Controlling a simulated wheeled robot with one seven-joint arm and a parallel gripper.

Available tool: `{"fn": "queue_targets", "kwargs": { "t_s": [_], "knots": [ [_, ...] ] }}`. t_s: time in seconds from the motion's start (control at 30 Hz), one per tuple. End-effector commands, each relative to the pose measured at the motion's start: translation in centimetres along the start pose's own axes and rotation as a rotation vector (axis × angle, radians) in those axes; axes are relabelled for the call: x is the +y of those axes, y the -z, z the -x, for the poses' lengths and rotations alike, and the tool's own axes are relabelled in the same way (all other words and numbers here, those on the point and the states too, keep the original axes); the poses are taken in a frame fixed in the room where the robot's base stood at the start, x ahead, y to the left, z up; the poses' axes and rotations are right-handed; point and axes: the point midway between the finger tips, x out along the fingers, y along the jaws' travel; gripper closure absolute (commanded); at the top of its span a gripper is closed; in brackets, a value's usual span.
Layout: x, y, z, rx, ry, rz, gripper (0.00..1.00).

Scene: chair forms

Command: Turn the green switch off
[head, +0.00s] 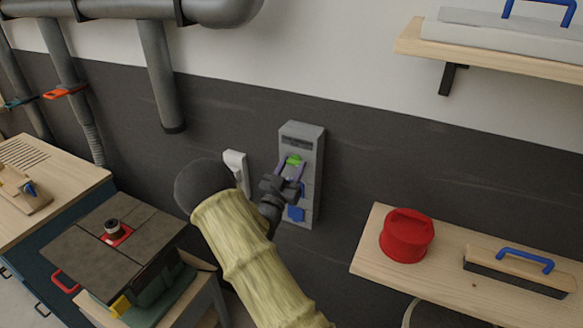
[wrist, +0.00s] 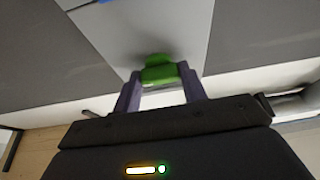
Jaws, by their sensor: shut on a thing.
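The green switch (head: 293,160) sits on the upper part of a grey panel box (head: 315,150) on the dark wall. My gripper (head: 288,170) reaches up to it from below, with a purple finger on either side. In the wrist view my gripper (wrist: 160,90) is shut on the green switch (wrist: 158,70), which shows between the two fingertips. The lower part of the switch is partly hidden by the fingers in the head view. I cannot tell which position the switch is in. A blue switch (head: 295,213) sits lower on the same panel.
A white wall fitting (head: 236,165) is left of the panel, close to my arm. A wooden shelf (head: 370,265) at right holds a red lidded container (head: 406,235) and a blue-handled tool (head: 515,270). A machine table (head: 85,250) stands at lower left.

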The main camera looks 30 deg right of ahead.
Motion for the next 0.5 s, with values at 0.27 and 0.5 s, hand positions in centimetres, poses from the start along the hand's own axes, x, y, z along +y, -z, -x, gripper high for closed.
{"fn": "queue_targets", "kwargs": {
  "t_s": [0.27,0.5],
  "knots": [
    [0.00,-0.11,0.09,0.000,0.035,0.079,0.81],
    [0.01,-0.12,0.14,0.001,0.099,0.229,0.81]
  ]
}}
